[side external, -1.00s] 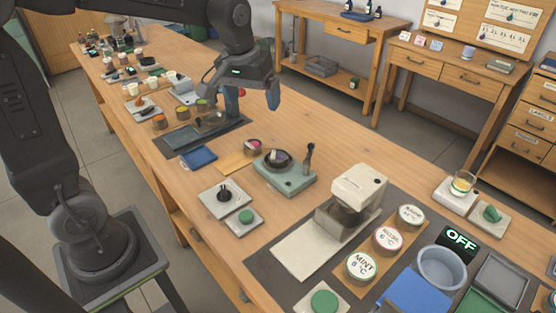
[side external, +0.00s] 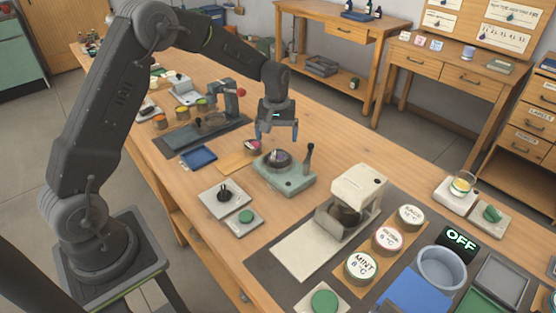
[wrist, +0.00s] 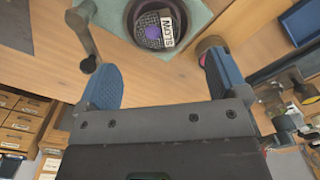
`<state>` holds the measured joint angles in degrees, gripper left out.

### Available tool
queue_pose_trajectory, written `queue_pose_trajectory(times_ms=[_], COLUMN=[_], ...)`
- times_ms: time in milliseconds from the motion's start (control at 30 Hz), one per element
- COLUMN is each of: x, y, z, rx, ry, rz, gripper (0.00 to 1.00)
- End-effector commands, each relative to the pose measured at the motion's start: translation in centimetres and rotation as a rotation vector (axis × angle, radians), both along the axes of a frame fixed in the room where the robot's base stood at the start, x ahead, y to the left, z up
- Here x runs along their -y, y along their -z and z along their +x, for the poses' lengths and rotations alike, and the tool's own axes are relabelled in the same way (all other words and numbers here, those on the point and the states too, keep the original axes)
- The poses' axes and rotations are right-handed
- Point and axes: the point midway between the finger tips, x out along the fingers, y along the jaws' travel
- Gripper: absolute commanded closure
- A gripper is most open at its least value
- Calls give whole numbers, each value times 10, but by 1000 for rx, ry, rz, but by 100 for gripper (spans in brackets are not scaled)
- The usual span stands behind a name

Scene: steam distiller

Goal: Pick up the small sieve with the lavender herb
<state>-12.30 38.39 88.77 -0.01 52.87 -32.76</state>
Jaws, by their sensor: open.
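A small dark round sieve with purple content (side external: 277,157), which looks like the lavender, sits in a dark ring on a pale green stand (side external: 290,183).
An upright dark handle (side external: 309,157) rises from the stand's right side. A small cup with pink content (side external: 253,146) is close at the left. A cream machine (side external: 357,190) stands to the right, a blue tray (side external: 198,157) to the left.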

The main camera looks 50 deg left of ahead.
Motion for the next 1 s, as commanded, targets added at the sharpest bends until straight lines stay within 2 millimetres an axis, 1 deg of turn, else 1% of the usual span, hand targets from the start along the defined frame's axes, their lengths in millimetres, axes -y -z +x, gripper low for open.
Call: queue_pose_trajectory(times_ms=[33, 100, 267, 500, 600, 700, 867, 900, 1000], x=[0, 0, 1, 6, 6, 6, 6, 6, 6], y=[7, 14, 23, 57, 67, 70, 70, 70, 70], z=[0, -1, 0, -1, 0, 0, 0, 0, 0], rx=[-2, -2, 0, -2, -1, 0, 1, 1, 1], ry=[1, 1, 1, 1, 1, 1, 1, 1, 1], rz=[-1, -1, 0, -1, -1, 0, 1, 1, 1], gripper=[8, 8, 8, 8, 8, 8, 8, 9, 19])
